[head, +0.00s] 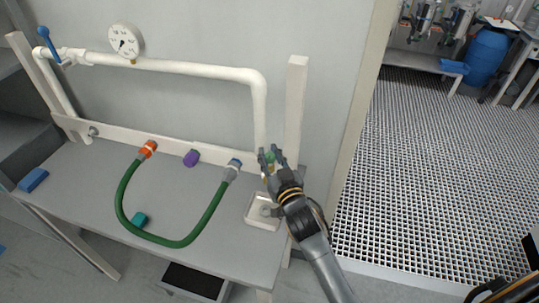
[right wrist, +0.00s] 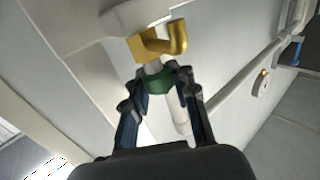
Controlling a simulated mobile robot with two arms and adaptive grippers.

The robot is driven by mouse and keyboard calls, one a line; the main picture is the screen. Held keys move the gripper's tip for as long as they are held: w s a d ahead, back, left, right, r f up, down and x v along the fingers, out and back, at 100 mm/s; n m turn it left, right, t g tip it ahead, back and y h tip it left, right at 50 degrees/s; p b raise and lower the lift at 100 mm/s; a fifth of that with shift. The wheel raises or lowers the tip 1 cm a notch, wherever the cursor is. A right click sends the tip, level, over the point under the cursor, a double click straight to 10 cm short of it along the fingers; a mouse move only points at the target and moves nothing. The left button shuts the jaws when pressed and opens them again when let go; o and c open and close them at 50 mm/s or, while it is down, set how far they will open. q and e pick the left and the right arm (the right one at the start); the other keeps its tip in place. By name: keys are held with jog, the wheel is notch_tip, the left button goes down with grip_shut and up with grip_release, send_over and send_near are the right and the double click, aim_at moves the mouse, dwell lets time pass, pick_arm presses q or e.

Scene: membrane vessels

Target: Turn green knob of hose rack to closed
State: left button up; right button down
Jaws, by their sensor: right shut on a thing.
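The green knob (right wrist: 160,83) sits below a brass tap fitting (right wrist: 158,43) in the right wrist view. My right gripper (right wrist: 163,76) is shut on it, with one finger on each side. In the head view the knob (head: 270,157) is mostly hidden by the fingers of my right gripper (head: 270,159), at the right end of the hose rack (head: 120,134). The knob's exact turn angle cannot be told.
A white dish (head: 256,222) lies below my right gripper. A white pipe with a gauge (head: 126,41) runs above.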

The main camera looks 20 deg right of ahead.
jog(key=shift+f, duration=0.1)
dwell(0.8)
jog(key=c, duration=1.3)
grip_release()
jog(key=shift+s, duration=0.1)
jog(key=shift+c, duration=0.2)
jog(key=s, duration=1.2)
jog(key=shift+d, duration=0.2)
